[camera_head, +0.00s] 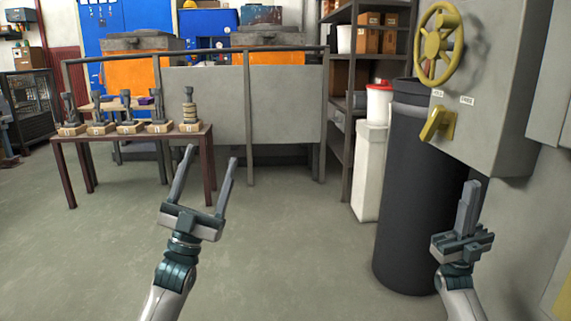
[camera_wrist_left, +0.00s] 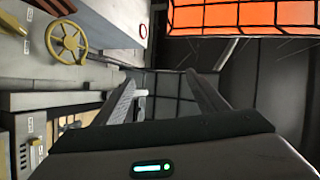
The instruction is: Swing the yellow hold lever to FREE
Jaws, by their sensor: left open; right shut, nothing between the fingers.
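The yellow hold lever (camera_head: 437,124) sits on the side of a grey wall cabinet (camera_head: 492,120) at the right of the head view. Its handle points down and to the left. Two small white labels (camera_head: 467,100) are above it, the right one apparently reading FREE. My right gripper (camera_head: 472,184) is shut and empty, pointing up, below and to the right of the lever in the picture and apart from it. My left gripper (camera_head: 211,155) is open and empty over the floor, well left of the lever. Its open fingers also show in the left wrist view (camera_wrist_left: 160,77).
A yellow handwheel (camera_head: 437,45) is above the lever. A tall dark cylinder (camera_head: 408,190) stands below it, beside a white bin (camera_head: 369,165). A table (camera_head: 132,137) with several tools is at the left, before a railing. The middle floor is clear.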

